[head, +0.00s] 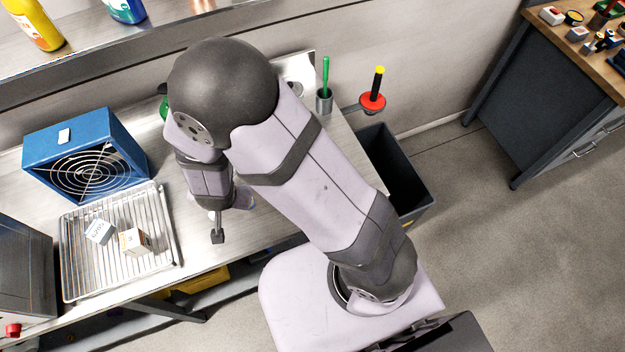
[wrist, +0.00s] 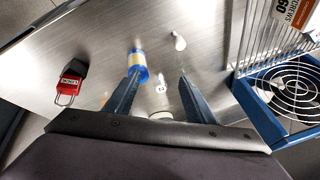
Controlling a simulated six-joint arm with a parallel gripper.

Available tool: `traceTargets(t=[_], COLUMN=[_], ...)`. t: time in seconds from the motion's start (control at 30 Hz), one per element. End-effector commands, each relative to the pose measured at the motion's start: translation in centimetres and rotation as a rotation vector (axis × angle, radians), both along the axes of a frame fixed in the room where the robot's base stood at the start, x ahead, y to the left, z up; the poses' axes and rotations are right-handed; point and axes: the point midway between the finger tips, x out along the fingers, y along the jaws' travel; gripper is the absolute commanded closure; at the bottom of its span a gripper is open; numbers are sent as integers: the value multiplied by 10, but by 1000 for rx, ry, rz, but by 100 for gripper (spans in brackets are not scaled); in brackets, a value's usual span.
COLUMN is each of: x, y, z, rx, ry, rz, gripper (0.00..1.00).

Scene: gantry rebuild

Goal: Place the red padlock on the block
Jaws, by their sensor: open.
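A red padlock (wrist: 68,86) with a white label lies on the steel bench at the left of the wrist view, its metal shackle towards the bottom of the picture. The padlock is to the left of both fingers. In the head view my gripper (head: 217,236) hangs over the bench's front part, and my arm hides much of the bench; I cannot make out the padlock there. No block is clearly identifiable.
A blue-and-cream cylinder (wrist: 138,66) is near the left fingertip, with a white object (wrist: 180,42) beyond. A wire rack (head: 75,275) holds small boxes (head: 99,231), beside a blue fan (head: 118,150). A cup with a green item (head: 324,101) stands near a dark bin (head: 420,205).

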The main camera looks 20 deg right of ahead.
Motion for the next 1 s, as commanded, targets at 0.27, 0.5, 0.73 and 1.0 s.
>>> traceTargets(t=[0.27, 0.5, 0.73, 1.0], x=[-25, -81, -106, -107], y=[-67, -156, -192, -193], z=[79, 111, 122, 122], rx=[57, -78, -144, -148], ry=[174, 333, 409, 413], rz=[334, 476, 506, 508], gripper=[50, 50, 50, 50])
